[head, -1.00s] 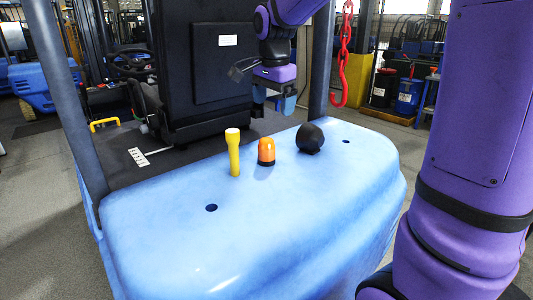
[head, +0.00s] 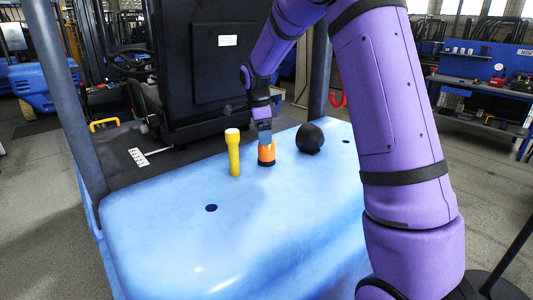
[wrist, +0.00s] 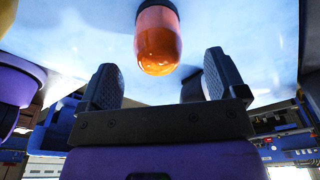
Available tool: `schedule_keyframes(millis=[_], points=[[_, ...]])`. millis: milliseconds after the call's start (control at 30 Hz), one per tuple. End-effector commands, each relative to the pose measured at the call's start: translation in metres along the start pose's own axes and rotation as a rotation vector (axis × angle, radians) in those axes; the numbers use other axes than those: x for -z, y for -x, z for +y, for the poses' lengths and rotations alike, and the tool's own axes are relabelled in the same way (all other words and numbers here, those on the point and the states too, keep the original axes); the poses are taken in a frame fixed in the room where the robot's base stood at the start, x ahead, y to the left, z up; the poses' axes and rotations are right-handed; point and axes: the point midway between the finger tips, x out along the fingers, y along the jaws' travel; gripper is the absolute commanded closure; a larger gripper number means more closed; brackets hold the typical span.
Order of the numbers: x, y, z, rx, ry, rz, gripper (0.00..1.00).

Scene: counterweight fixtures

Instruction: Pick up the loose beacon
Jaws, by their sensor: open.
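The loose beacon (head: 266,156) is an orange dome on a dark base, standing upright on the blue counterweight (head: 190,240). In the wrist view the beacon (wrist: 158,40) hangs into the top middle, beyond and between the two dark finger pads. My gripper (head: 264,138) is just above the beacon in the head view and partly covers its top. In the wrist view my gripper (wrist: 162,82) is open with nothing between its pads. I cannot tell whether a finger touches the beacon.
A yellow flashlight-like object (head: 233,153) stands upright left of the beacon. A black round object (head: 310,138) sits to its right. A dark hole (head: 211,208) is nearer the front left. Dark posts (head: 66,90) rise at the counterweight's back. The counterweight's front is clear.

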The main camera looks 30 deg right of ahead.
Motion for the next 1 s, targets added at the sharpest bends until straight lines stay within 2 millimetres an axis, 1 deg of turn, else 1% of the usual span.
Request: schedule_keyframes(millis=[167,400,500,600,800,833,867,900,967,1000], points=[[0.0,-0.011,0.001,0.0,0.001,0.0,0.1],[0.002,-0.043,0.002,-0.003,0.002,0.0,0.1],[0.002,-0.052,0.002,0.0,0.003,0.0,0.1],[0.002,-0.056,0.002,0.001,0.002,0.0,0.1],[0.002,-0.057,0.002,0.001,0.002,0.0,0.1],[0.002,-0.057,0.002,0.001,0.002,0.0,0.15],[0.002,-0.057,0.002,0.001,0.002,0.0,0.22],[0.002,-0.057,0.002,0.001,0.002,0.0,0.31],[0.002,-0.057,0.002,0.001,0.002,0.0,0.45],[0.002,-0.057,0.002,0.001,0.002,0.0,0.54]])
